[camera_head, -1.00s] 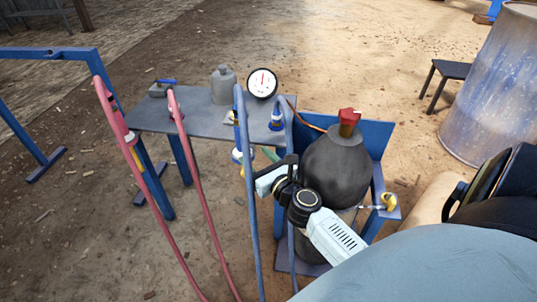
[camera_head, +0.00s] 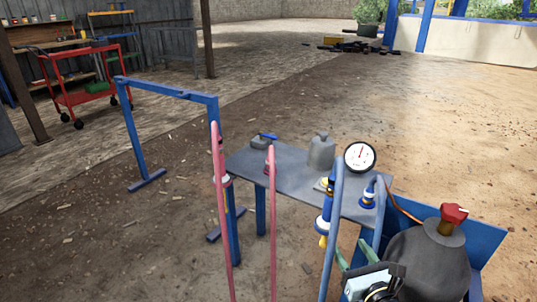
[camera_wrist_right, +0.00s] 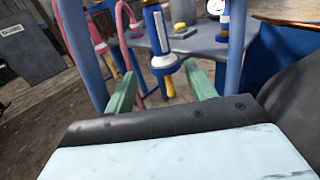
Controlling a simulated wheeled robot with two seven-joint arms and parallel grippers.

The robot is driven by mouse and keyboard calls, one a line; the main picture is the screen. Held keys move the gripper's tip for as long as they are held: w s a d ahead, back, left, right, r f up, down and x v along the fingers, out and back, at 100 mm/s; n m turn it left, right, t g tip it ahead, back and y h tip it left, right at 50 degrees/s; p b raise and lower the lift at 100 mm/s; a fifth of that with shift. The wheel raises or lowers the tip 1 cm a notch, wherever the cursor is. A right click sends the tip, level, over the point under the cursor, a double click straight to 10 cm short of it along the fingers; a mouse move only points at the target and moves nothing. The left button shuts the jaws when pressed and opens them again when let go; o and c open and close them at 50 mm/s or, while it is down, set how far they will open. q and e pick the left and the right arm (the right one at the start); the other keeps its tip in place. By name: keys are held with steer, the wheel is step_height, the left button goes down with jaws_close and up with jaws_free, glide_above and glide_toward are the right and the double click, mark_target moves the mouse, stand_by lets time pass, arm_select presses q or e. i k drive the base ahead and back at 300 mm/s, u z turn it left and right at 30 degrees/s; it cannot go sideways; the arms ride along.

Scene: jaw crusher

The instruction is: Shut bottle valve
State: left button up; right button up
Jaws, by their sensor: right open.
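The dark grey gas bottle (camera_head: 430,262) stands at the lower right in the head view, with a red valve knob (camera_head: 453,216) on its neck. Its lower part is cut off. My right gripper (camera_head: 354,254) is left of the bottle, its green fingers apart, low and partly cut off. In the wrist view my right gripper (camera_wrist_right: 162,90) is open and empty. A blue and white fitting with a yellow end (camera_wrist_right: 160,50) shows beyond and between the fingers; contact is not visible. The bottle's dark side (camera_wrist_right: 295,95) shows at the right. My left gripper is not in view.
A grey table (camera_head: 290,180) carries a round gauge (camera_head: 360,156) and a small grey canister (camera_head: 321,151). Blue hoses (camera_head: 333,225) and pink hoses (camera_head: 222,235) hang close by. A blue frame (camera_head: 165,93) stands left. Open ground lies behind the table.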

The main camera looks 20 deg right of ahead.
mark_target(453, 213)
steer(key=k, duration=1.05)
